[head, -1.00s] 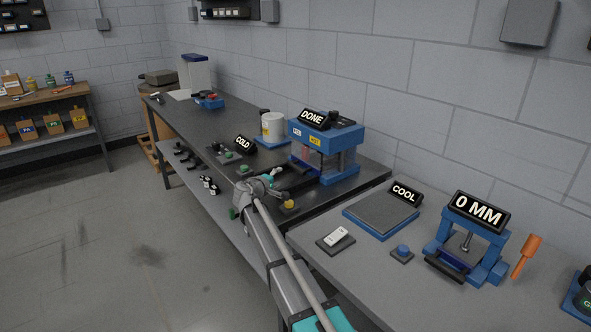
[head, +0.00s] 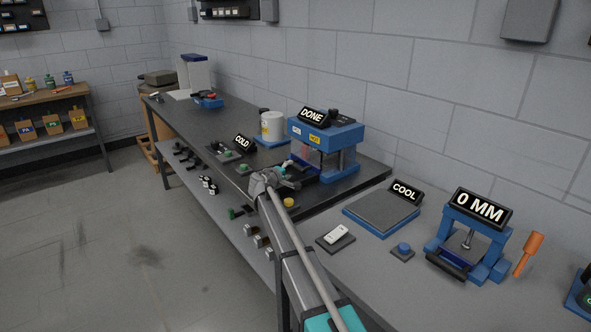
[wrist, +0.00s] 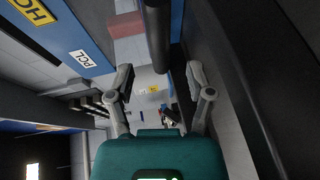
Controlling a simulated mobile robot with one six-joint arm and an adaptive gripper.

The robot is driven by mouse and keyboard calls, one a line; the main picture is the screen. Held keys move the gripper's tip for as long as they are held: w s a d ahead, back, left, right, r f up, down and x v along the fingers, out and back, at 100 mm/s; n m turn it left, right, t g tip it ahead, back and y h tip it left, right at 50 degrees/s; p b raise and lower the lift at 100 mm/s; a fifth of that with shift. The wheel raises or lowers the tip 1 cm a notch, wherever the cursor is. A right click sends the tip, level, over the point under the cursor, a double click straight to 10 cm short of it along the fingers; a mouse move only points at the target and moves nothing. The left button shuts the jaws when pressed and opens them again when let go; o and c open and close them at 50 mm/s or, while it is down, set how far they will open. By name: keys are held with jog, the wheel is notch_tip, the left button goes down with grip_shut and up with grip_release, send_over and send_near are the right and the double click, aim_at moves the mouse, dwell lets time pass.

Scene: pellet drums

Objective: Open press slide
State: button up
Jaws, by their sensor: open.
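The blue press (head: 326,147) stands on the dark bench with a DONE display (head: 313,119) on top. Its dark slide (head: 303,176) is at the base on the left side, partly hidden by my arm. My gripper (head: 284,168) is beside the front of the slide. In the wrist view, my gripper (wrist: 160,78) has its two fingers spread apart. A dark round bar (wrist: 157,36), which looks like the slide's handle, lies between the fingertips in the picture. I cannot tell whether the fingers touch it. The press wall with PCL and HOT labels shows at the upper left.
A white drum (head: 272,126) and a COLD display (head: 244,142) stand left of the press. A yellow button (head: 289,202) is near the bench's front edge. The grey bench at right holds a cooling plate (head: 381,214) and a blue test frame (head: 468,243).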

aim_at(294, 167)
jog(key=shift+b+x, duration=0.4)
jog(key=shift+x, duration=2.5)
grip_shut()
